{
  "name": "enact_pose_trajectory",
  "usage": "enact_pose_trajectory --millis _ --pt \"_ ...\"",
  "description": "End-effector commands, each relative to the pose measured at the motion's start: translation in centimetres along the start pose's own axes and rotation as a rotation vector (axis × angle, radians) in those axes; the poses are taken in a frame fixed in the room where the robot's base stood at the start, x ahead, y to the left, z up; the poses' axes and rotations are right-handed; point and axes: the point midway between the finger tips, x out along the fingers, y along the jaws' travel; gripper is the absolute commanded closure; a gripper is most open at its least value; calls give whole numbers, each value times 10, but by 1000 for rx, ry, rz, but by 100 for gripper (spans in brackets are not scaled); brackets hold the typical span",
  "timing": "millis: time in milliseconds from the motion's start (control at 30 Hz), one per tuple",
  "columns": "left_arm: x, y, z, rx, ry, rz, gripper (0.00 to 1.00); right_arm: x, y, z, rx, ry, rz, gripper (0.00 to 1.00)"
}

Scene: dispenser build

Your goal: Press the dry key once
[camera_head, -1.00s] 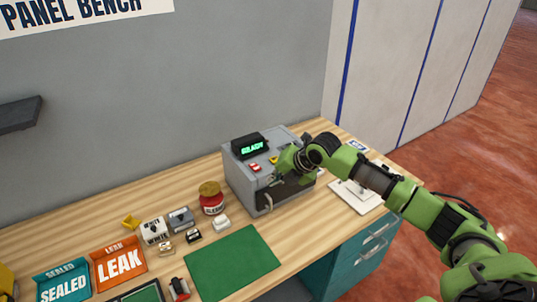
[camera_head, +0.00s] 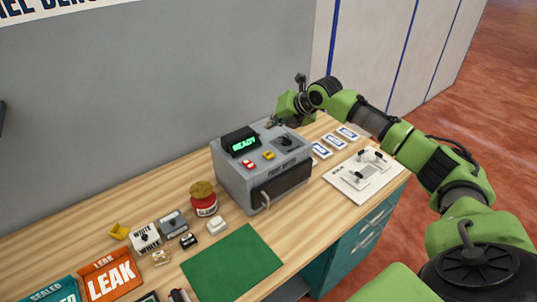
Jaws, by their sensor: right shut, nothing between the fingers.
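A grey machine (camera_head: 228,183) stands on the bench with a black display (camera_head: 242,143) reading READY in green. On its top are a red key (camera_head: 248,164), a yellow key (camera_head: 268,155) and a dark round knob (camera_head: 287,141). I cannot read any key's lettering, so I cannot tell which is the dry key. My right gripper (camera_head: 271,123) is shut and empty over the back of the machine, behind the knob and right of the display. I cannot tell whether it touches the machine. My left gripper is not in view.
A green mat (camera_head: 232,262) lies bare in front. Labelled cards (camera_head: 321,150) and a white board (camera_head: 364,178) lie to the right. The grey wall (camera_head: 150,110) is close behind.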

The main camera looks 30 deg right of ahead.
Motion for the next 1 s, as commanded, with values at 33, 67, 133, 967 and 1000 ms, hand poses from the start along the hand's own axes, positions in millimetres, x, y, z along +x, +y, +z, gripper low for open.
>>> enact_pose_trajectory --millis 33,67,133,967,1000 --pt "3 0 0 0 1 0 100 2 -2 -2 0 1 0 100" --pt "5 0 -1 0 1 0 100 4 -2 -3 0 1 0 100" --pt "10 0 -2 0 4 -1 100 7 -5 -6 0 1 0 100" --pt "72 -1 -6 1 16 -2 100 61 -45 -45 1 0 -1 100" --pt "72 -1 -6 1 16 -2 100 61 -44 -45 1 0 -1 100"
